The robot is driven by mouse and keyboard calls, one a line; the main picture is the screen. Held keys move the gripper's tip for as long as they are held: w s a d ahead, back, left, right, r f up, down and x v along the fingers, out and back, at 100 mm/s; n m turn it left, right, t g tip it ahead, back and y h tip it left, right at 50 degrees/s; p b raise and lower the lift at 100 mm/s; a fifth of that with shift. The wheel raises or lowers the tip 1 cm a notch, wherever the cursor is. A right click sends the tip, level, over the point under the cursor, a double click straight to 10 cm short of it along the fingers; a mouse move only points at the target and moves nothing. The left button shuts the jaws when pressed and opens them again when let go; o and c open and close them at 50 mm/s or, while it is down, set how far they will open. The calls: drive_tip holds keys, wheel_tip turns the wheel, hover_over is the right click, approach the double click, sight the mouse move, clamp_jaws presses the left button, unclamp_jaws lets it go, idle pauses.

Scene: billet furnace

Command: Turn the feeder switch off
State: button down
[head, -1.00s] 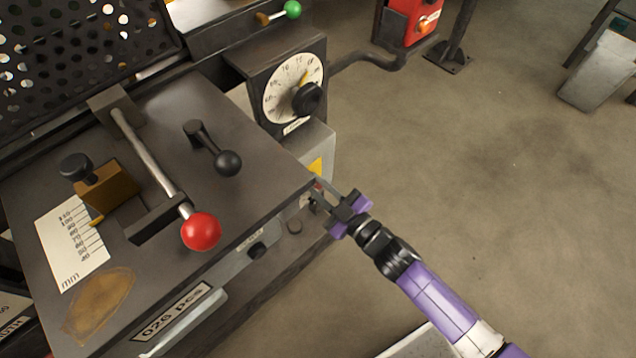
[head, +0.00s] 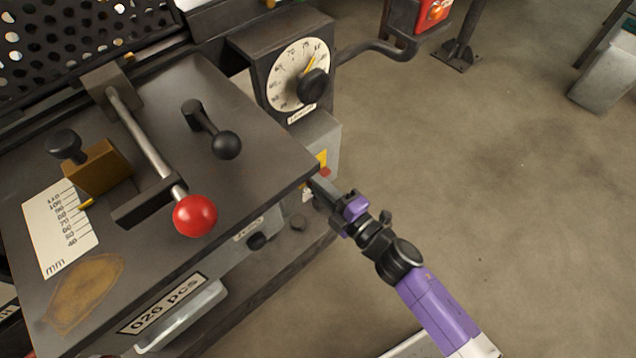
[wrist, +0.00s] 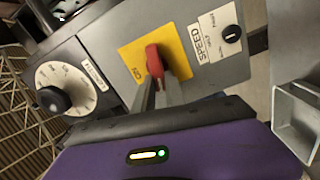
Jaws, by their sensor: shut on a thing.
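The feeder switch is a red handle (wrist: 154,58) on a yellow plate (wrist: 183,52), set in the grey side box of the machine. Lettering that looks like "ON" stands at the plate's edge. In the head view only a bit of the yellow plate (head: 322,157) and of the red handle (head: 325,171) shows past the machine top's corner. My gripper (head: 322,190) reaches in from the lower right. In the wrist view its two fingers (wrist: 164,88) are shut on the red handle's near end. The fingertips are partly hidden in the head view.
Beside the switch is a SPEED plate with a black knob (wrist: 231,34). A dial with a black pointer knob (head: 313,85) stands above the box. The machine top's corner (head: 312,176) is close to my gripper. A red-balled lever (head: 195,215) is on top.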

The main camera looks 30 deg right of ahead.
drive_tip(key=shift+f+n+b, duration=0.3)
drive_tip(key=shift+n+b, duration=0.05)
drive_tip(key=shift+n, duration=0.75)
drive_tip(key=shift+s, duration=0.1)
drive_tip(key=c, duration=1.4)
unclamp_jaws()
drive_tip(key=v, duration=0.7)
drive_tip(key=shift+s+b, duration=0.35)
drive_tip(key=shift+b, duration=0.05)
drive_tip(key=shift+d, duration=0.1)
